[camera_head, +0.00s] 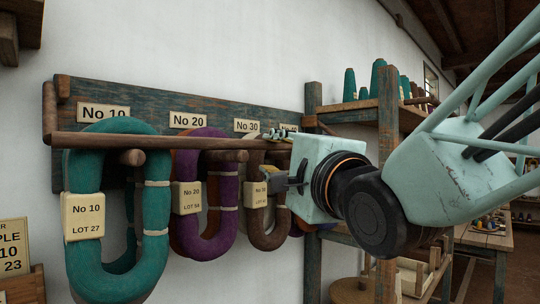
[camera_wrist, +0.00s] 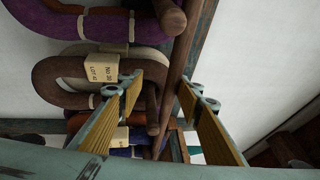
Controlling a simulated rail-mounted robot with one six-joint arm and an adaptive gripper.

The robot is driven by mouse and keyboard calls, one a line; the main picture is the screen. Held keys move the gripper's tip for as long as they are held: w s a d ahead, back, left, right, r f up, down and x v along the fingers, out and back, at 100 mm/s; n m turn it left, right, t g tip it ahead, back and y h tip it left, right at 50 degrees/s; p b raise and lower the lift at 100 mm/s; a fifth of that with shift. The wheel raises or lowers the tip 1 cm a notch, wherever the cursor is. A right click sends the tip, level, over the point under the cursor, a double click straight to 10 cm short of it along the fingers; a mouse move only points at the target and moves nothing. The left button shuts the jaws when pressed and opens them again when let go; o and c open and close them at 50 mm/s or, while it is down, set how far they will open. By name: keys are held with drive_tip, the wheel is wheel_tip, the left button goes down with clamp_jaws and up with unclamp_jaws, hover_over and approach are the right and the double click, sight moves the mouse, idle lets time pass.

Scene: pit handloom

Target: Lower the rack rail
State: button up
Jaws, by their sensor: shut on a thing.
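The rack rail (camera_head: 170,142) is a long brown wooden bar running level in front of the pegs and yarn hanks. It also shows in the wrist view (camera_wrist: 182,62), running lengthwise between my fingers. The exact finger contact is hard to see. My gripper's body hides the rail's far right end in the head view.
A teal hank (camera_head: 88,210), a purple hank (camera_head: 213,215) and a brown hank (camera_head: 268,225) hang on pegs from the blue back board (camera_head: 150,100), close below the rail. A shelf (camera_head: 360,112) with thread cones stands right. White wall (camera_head: 220,45) above is clear.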

drive_tip(key=shift+d+f, duration=0.1)
drive_tip(key=shift+f, duration=0.45)
drive_tip(key=shift+v, duration=2.15)
drive_tip(key=shift+c, duration=1)
drive_tip(key=shift+s+d+r, duration=0.15)
drive_tip(key=shift+s+d, duration=0.05)
drive_tip(key=shift+s, duration=0.55)
drive_tip(key=shift+s+d+r, duration=0.15)
drive_tip(key=shift+s+d, duration=0.05)
drive_tip(key=shift+s, duration=0.55)
